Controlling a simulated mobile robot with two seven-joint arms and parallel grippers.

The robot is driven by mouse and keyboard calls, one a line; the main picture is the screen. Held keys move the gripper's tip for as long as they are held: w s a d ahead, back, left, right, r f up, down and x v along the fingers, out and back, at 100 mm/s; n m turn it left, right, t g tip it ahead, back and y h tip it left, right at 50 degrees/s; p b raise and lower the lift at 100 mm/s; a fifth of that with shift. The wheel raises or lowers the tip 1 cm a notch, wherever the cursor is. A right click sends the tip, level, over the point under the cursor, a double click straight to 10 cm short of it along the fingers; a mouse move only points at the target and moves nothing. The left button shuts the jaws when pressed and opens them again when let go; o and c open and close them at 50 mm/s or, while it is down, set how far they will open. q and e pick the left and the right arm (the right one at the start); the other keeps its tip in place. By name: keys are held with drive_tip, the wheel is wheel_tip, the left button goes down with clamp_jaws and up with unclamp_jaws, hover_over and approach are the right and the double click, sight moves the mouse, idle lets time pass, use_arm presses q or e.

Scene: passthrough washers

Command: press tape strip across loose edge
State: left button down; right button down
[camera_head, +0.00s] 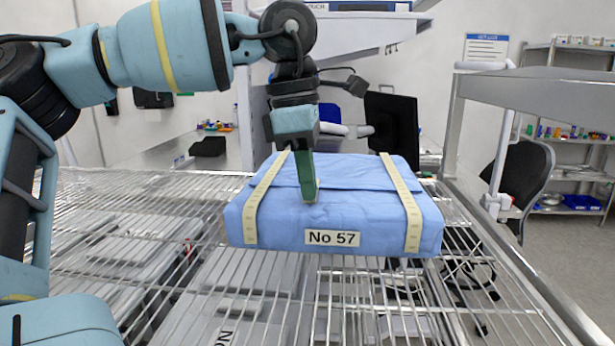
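A blue wrapped pack (335,215) lies on the wire rack, with a label reading "No 57" (332,238) on its front side. Two pale tape strips run over it, one on the left (264,199) and one on the right (401,203). A fold edge of the wrap crosses the top between them. My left gripper (309,198) points straight down at the middle of the top near this edge, its green fingers close together. A small pale bit shows at the fingertips; I cannot tell whether it is tape held there. My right gripper is not in view.
The wire rack (130,212) spreads around the pack, with grey trays (125,248) below it. A metal post and rail (510,262) border it on the right. A black chair (528,175) and shelves (580,140) stand farther right.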

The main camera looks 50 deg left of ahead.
use_arm(q)
drive_tip(key=c, duration=1.6)
unclamp_jaws()
drive_tip(key=shift+o, duration=0.2)
wheel_tip(320, 180, up, 8)
drive_tip(key=shift+s+a+f, duration=0.15)
drive_tip(key=shift+s+a, duration=0.2)
drive_tip(key=shift+a, duration=0.1)
